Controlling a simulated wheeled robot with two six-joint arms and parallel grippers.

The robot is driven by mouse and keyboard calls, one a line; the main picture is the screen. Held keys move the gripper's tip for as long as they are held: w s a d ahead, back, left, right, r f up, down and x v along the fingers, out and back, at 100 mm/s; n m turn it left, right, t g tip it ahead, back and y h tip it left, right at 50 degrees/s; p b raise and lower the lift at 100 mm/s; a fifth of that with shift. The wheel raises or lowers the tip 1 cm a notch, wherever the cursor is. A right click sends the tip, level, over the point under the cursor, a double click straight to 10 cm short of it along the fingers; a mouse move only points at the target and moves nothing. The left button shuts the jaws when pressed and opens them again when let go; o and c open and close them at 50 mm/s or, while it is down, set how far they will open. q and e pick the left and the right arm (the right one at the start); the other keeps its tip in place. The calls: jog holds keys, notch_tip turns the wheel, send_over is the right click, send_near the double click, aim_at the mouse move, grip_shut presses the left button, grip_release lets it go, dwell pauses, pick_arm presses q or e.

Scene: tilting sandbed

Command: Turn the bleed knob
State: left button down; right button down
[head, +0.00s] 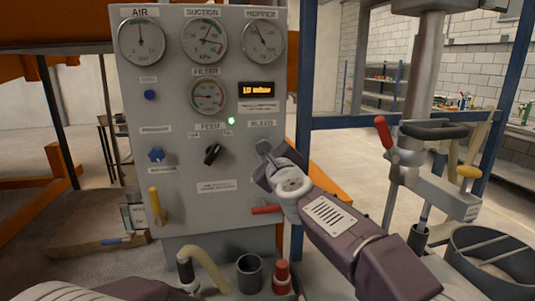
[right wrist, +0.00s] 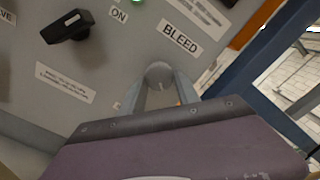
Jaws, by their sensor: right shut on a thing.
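The bleed knob (right wrist: 159,72) is a small grey round knob below the BLEED label (right wrist: 181,38) on the grey control panel (head: 200,217). In the right wrist view it sits between my right gripper's fingers. My right gripper (head: 265,150) reaches the panel from the right, under the same label in the head view, and is shut on the knob. The gripper hides much of the knob in the head view. My left gripper is out of view; only part of my left arm shows at the bottom left.
A black feed switch (head: 212,154) is left of the knob, with a lit green lamp (head: 231,121) above. A red lever (head: 266,210) sits below my right gripper. Blue posts (head: 303,130) and a hoist-like grey stand (head: 420,80) are at the right.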

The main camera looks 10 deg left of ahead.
jog(key=shift+m, duration=0.6)
jog(key=c, duration=0.9)
grip_release()
jog(key=b+v, duration=0.2)
jog(key=v, duration=0.7)
jog(key=shift+b, duration=0.4)
jog(key=shift+f, duration=0.1)
